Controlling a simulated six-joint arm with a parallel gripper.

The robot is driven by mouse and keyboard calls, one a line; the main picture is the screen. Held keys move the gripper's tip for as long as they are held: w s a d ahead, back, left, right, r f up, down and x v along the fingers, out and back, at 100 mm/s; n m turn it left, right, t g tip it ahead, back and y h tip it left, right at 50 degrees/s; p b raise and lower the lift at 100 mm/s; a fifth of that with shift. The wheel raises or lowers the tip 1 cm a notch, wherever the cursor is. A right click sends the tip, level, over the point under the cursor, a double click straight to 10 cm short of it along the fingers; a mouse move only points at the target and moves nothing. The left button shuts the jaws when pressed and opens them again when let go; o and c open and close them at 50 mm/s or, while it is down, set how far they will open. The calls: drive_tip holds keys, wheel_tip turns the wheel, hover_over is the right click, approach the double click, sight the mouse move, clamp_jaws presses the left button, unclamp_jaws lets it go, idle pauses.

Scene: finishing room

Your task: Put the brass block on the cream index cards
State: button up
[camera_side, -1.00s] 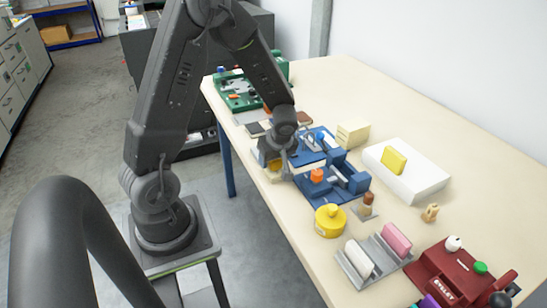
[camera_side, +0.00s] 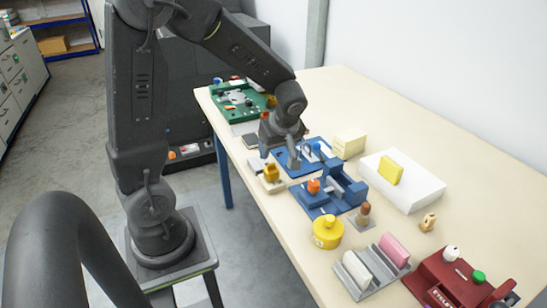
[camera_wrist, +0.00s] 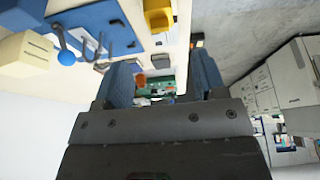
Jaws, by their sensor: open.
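The brass block (camera_side: 271,172), golden yellow, sits on the low cream index cards (camera_side: 268,185) near the table's left edge in the side view. In the wrist view the block (camera_wrist: 158,17) shows at the top, partly cut off by the frame. My gripper (camera_side: 281,158) is just behind the block, apart from it, over the side of the blue mat. Its jaws are open. In the wrist view nothing is between the two fingers of my gripper (camera_wrist: 160,85).
A blue fixture (camera_side: 335,188) with an orange knob stands right of the cards. A yellow pot (camera_side: 327,232) is nearer the front. A green tray (camera_side: 240,101) lies behind. A cream block (camera_side: 349,144) and a white box (camera_side: 405,182) stand to the right.

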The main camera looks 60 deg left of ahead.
drive_tip(key=s+d+r+m+t+h, duration=0.4)
drive_tip(key=s+d+r+m, duration=0.7)
drive_tip(key=d+m, duration=0.4)
drive_tip(key=r+m+t, duration=0.1)
drive_tip(key=m, duration=0.2)
drive_tip(key=shift+r+t+h, duration=0.25)
drive_tip(key=shift+t+h, duration=0.05)
